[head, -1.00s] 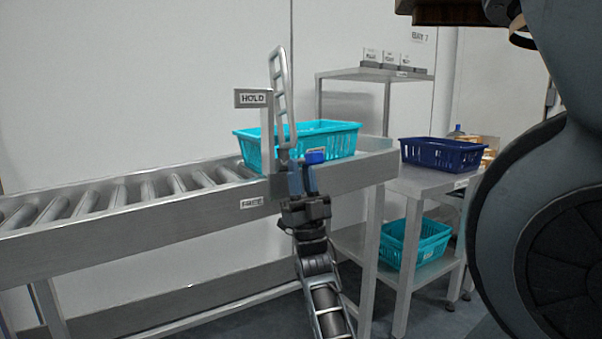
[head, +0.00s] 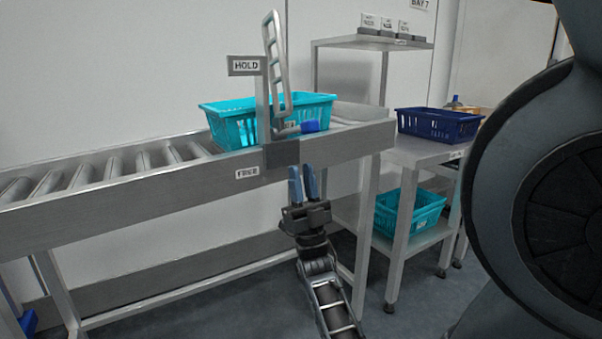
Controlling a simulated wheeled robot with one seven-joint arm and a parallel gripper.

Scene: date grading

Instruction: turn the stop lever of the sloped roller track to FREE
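The sloped roller track (head: 120,195) runs across the view, with a HOLD sign (head: 245,65) on a post and a FREE label (head: 247,172) on its side rail. The stop lever's blue grip (head: 311,126) points right from its pivot at the rail. A grey slotted bar (head: 276,65) stands upright, leaning slightly, by the HOLD post. A teal crate (head: 235,125) sits on the rollers behind the lever. My gripper (head: 302,170) is below the blue grip, in front of the rail and apart from the lever. Its two blue fingers point up with a narrow empty gap between them.
To the right, a side table (head: 400,155) carries a dark blue crate (head: 440,124), with a teal crate (head: 410,211) on its lower shelf. A taller shelf (head: 370,42) with small labelled cards stands behind. The floor (head: 210,305) in front of the track is clear.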

